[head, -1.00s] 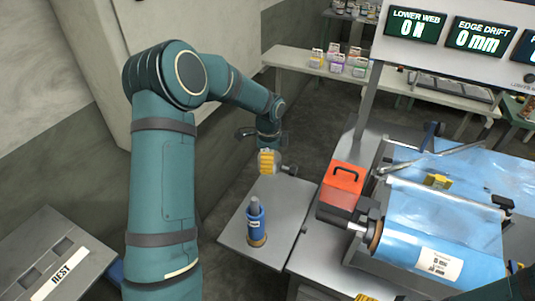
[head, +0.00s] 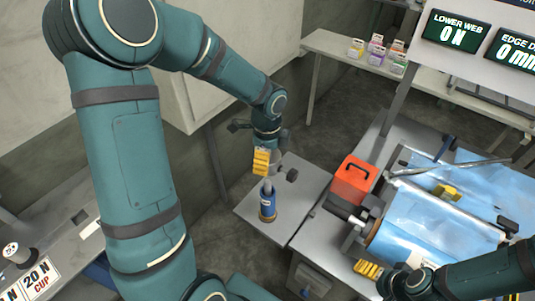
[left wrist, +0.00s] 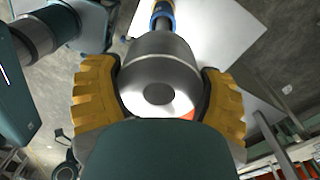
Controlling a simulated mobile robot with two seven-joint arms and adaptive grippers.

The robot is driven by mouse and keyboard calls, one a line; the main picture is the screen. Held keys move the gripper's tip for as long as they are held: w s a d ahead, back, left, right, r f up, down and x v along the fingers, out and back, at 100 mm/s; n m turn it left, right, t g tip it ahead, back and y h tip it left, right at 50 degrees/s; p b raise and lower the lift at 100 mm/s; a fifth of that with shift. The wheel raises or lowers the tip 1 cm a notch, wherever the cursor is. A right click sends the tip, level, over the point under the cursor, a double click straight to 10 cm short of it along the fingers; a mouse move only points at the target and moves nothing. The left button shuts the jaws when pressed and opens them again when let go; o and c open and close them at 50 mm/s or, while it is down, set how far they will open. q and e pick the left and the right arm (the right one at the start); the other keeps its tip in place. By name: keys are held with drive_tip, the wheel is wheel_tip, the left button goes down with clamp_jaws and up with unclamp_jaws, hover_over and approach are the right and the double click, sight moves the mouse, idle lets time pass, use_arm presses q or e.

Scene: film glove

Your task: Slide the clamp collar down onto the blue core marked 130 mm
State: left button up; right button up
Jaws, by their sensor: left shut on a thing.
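The blue core (head: 267,204) stands upright on a grey side table, with a grey shaft rising from its top and a tan base. Its mark is too small to read. My left gripper (head: 262,161) is just above and slightly left of the core's top in the head view. In the left wrist view its yellow fingers (left wrist: 160,95) are shut around the grey metal clamp collar (left wrist: 158,52). The core shows at the top of that view (left wrist: 162,10), beyond the collar and apart from it. My right gripper (head: 368,269) is at the lower right, its jaws unclear.
A bench (head: 345,48) with small coloured packs stands behind. A grey nest bench is at lower left.

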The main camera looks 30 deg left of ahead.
idle(0.3)
use_arm(q)
drive_tip(key=b, duration=0.4)
hover_over(267, 181)
drive_tip(key=shift+f, duration=2.85)
drive_tip(key=shift+f+b, duration=2.3)
drive_tip(key=shift+f, duration=1)
drive_tip(key=o, duration=1.2)
wheel_tip(267, 181, up, 12)
drive_tip(key=shift+w+a, duration=0.1)
drive_tip(key=shift+w, duration=0.05)
